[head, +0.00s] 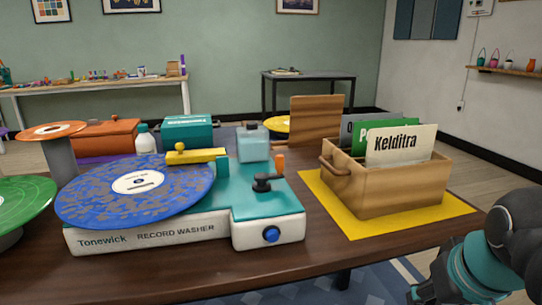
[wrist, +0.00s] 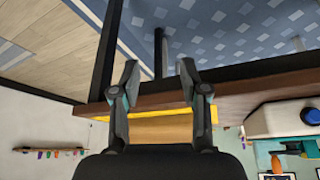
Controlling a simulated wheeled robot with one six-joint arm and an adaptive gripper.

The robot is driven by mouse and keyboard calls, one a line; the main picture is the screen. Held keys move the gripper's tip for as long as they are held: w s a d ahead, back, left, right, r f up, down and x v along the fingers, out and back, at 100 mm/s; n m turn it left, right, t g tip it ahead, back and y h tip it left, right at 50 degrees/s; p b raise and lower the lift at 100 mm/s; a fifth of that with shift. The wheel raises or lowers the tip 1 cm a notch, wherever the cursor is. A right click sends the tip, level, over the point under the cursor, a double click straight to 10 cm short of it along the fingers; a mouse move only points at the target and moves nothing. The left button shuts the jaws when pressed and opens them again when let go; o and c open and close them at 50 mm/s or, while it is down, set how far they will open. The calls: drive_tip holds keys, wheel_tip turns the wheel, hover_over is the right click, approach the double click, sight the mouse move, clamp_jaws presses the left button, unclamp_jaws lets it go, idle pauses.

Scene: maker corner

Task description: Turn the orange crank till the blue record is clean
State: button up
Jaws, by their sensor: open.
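The record washer (head: 160,237) is a white and teal machine on the dark wooden table. The blue record (head: 105,203) lies flat on it, covered in grey-brown dirty patches around a white label. The yellow arm (head: 197,156) reaches over the record's back edge. The orange crank (head: 280,162) stands upright on a dark lever at the washer's right. In the wrist view, a corner of the washer (wrist: 275,120) shows at the right. My gripper (wrist: 158,75) is open and empty by the table edge, apart from the crank. The head view shows my arm at the lower right, but not the fingertips.
A wooden crate (head: 395,195) of record sleeves stands on a yellow mat (head: 453,207) right of the washer. A green record (head: 22,203) is at the left, and an orange record (head: 52,130) sits on a stand. A white bottle (head: 145,140) stands behind.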

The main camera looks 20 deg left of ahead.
drive_tip(key=w+a+r+n+g+y+p, duration=0.1)
drive_tip(key=w+a+r+n, duration=0.2)
drive_tip(key=w+a+r, duration=0.4)
drive_tip(key=w+a+r+n+g+y, duration=0.1)
drive_tip(key=w+a+r+n, duration=0.25)
drive_tip(key=r, duration=0.55)
drive_tip(key=n+g+y+p, duration=0.1)
drive_tip(key=n+g, duration=0.1)
drive_tip(key=n, duration=0.5)
approach(281, 156)
drive_tip(key=b+x, duration=0.3)
drive_tip(key=x, duration=0.8)
drive_tip(key=shift+w, duration=0.1)
clamp_jaws()
